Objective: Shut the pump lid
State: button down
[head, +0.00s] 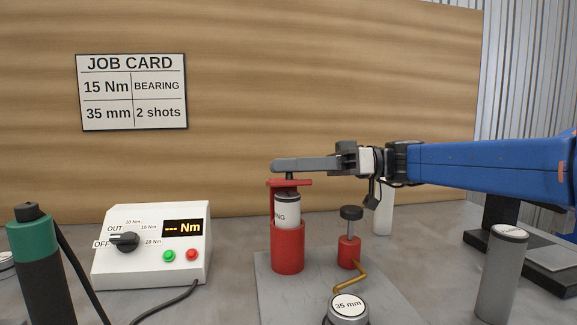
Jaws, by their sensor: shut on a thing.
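The pump lid (289,183) is a flat red plate with a small knob on top, in the middle of the head view. It lies just above the dark top of a white grease cartridge (288,212), whose label shows "NG". The cartridge stands upright in the red pump cup (288,250), and a red strip runs up its left side to the lid. My gripper (291,167) reaches in level from the right and is shut on the lid's knob. The fingers partly hide the knob. I cannot tell whether the lid touches the cartridge.
Right of the cup is a red pump plunger (349,250) with a black knob and brass spout (350,278). A "35 mm" capped piece (347,307) is in front. A torque box (150,250) and green-topped tool (35,250) stand left. Grey cylinder (502,275) stands right.

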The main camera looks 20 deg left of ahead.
jog(key=c, duration=1.5)
grip_release()
jog(key=shift+o, duration=0.2)
jog(key=v, duration=1.7)
jog(key=shift+d, duration=0.2)
jog(key=shift+s, duration=0.1)
